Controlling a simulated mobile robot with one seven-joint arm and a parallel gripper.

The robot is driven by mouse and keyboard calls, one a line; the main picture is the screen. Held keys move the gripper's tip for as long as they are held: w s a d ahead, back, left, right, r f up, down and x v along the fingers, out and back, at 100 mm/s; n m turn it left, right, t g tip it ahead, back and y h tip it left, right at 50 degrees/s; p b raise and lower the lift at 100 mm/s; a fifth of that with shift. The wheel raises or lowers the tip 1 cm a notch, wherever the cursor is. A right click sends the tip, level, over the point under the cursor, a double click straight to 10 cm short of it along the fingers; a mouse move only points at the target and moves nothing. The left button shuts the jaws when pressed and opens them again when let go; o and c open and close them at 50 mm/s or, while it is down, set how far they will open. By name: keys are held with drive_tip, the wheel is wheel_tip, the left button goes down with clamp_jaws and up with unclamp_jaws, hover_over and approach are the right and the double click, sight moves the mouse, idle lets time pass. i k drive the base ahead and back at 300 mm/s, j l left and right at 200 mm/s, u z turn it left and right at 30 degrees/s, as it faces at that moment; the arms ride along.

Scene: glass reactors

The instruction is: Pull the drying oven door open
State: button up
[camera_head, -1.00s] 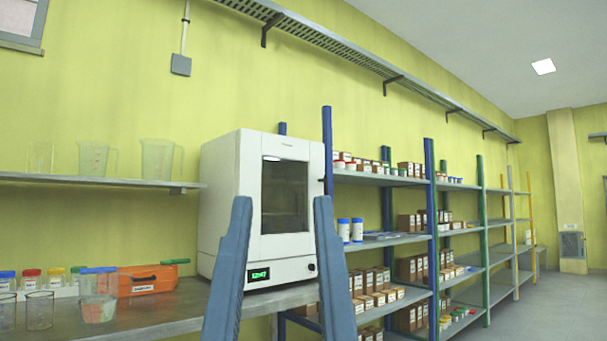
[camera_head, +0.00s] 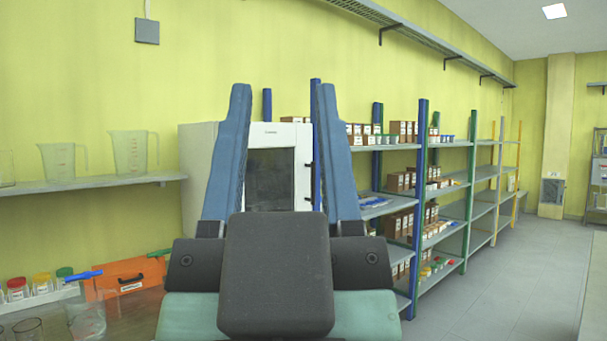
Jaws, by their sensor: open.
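The drying oven (camera_head: 198,165) is a white box with a dark glass window, standing behind my gripper on the bench. Its door (camera_head: 271,135) looks closed, and the window (camera_head: 268,180) shows between my fingers. A small dark handle or latch (camera_head: 309,166) shows at the door's right edge, close to my right finger in the picture. My gripper (camera_head: 283,95) is open and empty, its two blue fingers pointing up and spread in front of the oven. I cannot tell the gap in depth between fingers and door. The oven's lower front is hidden by my gripper.
Shelving racks (camera_head: 421,200) with boxes and bottles stand right of the oven. Left are an orange toolbox (camera_head: 125,278), colour-capped jars (camera_head: 42,285) and glass beakers (camera_head: 88,318). A wall shelf (camera_head: 95,183) holds measuring jugs. The floor (camera_head: 510,270) at right is clear.

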sight(297, 137)
drive_tip(key=i+z, duration=0.15)
drive_tip(key=i, duration=0.35)
drive_tip(key=i+z, duration=0.1)
drive_tip(key=i, duration=0.4)
drive_tip(key=i+z, duration=0.15)
drive_tip(key=i, duration=0.3)
drive_tip(key=i+j+z, duration=0.15)
drive_tip(key=i, duration=0.35)
drive_tip(key=i+j+z, duration=0.1)
drive_tip(key=i, duration=0.4)
drive_tip(key=i+j+z, duration=0.15)
drive_tip(key=i, duration=0.3)
drive_tip(key=i+j+z, duration=0.15)
drive_tip(key=i+j, duration=0.15)
drive_tip(key=i, duration=0.2)
